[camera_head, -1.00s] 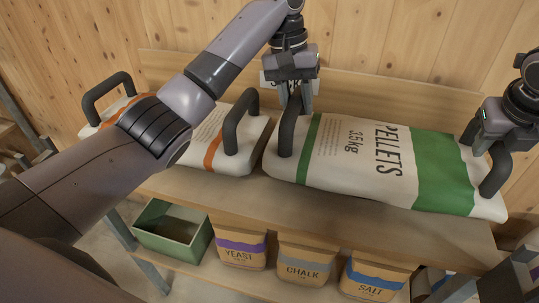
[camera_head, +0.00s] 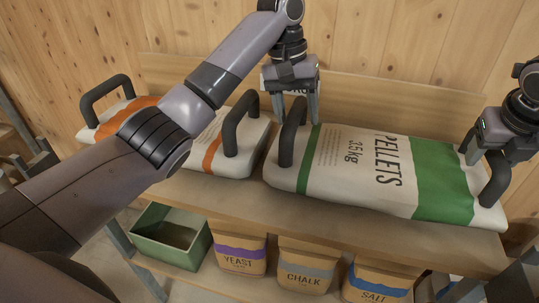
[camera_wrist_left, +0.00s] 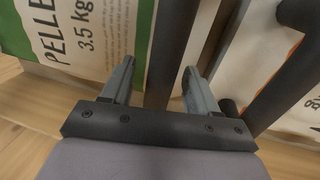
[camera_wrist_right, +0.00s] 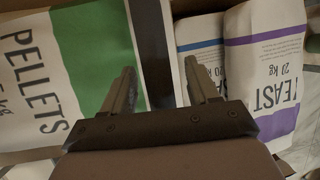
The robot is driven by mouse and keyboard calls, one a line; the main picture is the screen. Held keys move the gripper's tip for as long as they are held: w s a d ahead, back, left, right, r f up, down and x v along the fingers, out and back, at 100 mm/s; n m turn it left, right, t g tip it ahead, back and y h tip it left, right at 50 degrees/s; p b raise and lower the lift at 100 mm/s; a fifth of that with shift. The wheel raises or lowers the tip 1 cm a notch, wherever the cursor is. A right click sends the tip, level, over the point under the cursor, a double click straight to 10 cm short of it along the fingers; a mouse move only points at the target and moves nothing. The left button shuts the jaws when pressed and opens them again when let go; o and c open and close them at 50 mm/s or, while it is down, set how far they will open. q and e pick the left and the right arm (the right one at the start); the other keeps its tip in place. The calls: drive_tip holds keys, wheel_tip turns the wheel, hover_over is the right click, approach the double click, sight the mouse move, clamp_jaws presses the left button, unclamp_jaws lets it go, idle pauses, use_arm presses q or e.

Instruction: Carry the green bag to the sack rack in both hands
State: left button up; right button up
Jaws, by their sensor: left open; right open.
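The green bag (camera_head: 345,175), white with green bands and marked PELLETS 3.5 kg, lies flat on the wooden shelf. It has a dark handle at each end. My left gripper (camera_head: 298,118) is open above the left handle (camera_head: 287,140); in the left wrist view this handle (camera_wrist_left: 165,50) runs between the parted fingers. My right gripper (camera_head: 486,160) is open at the right handle (camera_head: 495,180); in the right wrist view that handle (camera_wrist_right: 151,45) shows between its fingers. The sack rack cannot be made out for certain.
An orange-banded bag (camera_head: 205,150) with dark handles lies close on the left, partly behind my left arm. Below are a green open box (camera_head: 160,250) and the yeast (camera_head: 240,255), chalk (camera_head: 305,270) and salt (camera_head: 375,280) sacks. A wooden wall (camera_head: 400,50) stands behind.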

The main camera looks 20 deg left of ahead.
drive_tip(key=shift+s+a+r, duration=0.1)
drive_tip(key=shift+s+r, duration=0.1)
drive_tip(key=shift+r, duration=0.35)
use_arm(q)
wheel_tip(320, 180, up, 12)
drive_tip(key=a, duration=0.2)
drive_tip(key=shift+a, duration=0.15)
use_arm(e)
drive_tip(key=v, duration=1.1)
use_arm(q)
drive_tip(key=shift+s+f, duration=0.1)
